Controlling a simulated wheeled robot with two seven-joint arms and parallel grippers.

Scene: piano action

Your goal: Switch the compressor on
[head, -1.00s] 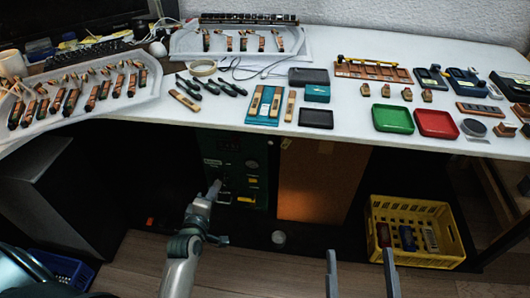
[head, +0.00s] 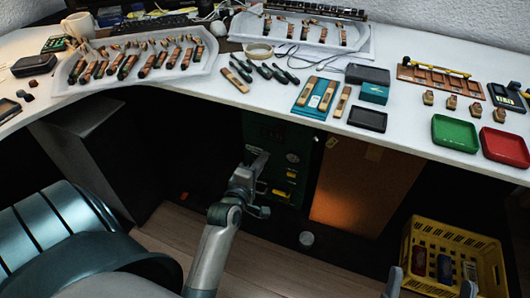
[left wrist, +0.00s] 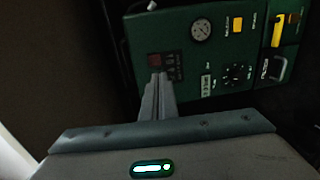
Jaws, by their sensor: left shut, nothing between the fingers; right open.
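The compressor's dark green front panel (head: 288,158) stands under the table in the head view. The left wrist view shows the panel (left wrist: 208,68) tilted, with a round gauge (left wrist: 200,31), a black dial (left wrist: 236,74), a yellow part (left wrist: 237,25) and a small dark red block (left wrist: 155,61). My left gripper (head: 259,162) is shut and empty at the panel's left part. In the left wrist view its fingertips (left wrist: 159,80) overlap the lower edge of the dark red block; I cannot tell if they touch. My right gripper (head: 431,284) is open at the bottom right.
The white table (head: 215,120) overhangs the panel, with tools and trays on it. A brown board (head: 365,190) stands right of the panel. A yellow crate (head: 455,240) is on the floor at right. A dark box (head: 95,155) stands at left.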

